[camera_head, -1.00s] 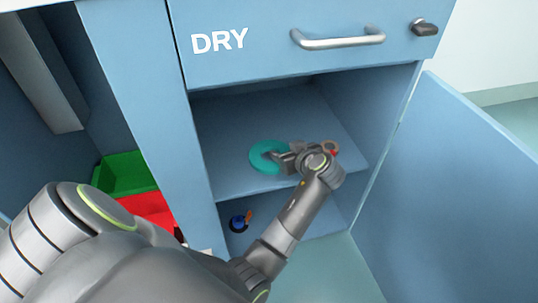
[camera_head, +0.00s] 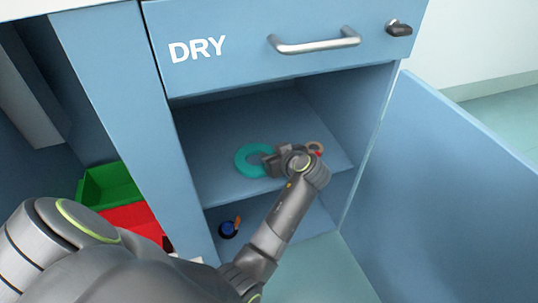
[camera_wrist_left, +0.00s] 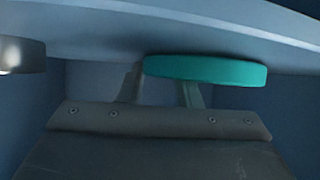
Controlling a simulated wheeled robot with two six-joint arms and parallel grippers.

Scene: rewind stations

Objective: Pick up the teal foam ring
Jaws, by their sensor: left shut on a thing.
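The teal foam ring (camera_head: 243,162) is on or just above the shelf inside the open compartment under the DRY drawer; I cannot tell if it touches the shelf. My left gripper (camera_head: 268,161) reaches in from the front and is shut on the ring's right side. In the left wrist view the teal ring (camera_wrist_left: 225,71) shows edge-on at the fingertips of my left gripper (camera_wrist_left: 163,85), and it hides part of one finger. My right gripper is not in view.
The shelf (camera_head: 225,188) also bears a small tan ring (camera_head: 316,147), close behind my wrist. A blue item (camera_head: 228,231) lies below the shelf. A green bin (camera_head: 108,186) and red bin (camera_head: 128,222) stand at left. The open door (camera_head: 440,190) bounds the right side.

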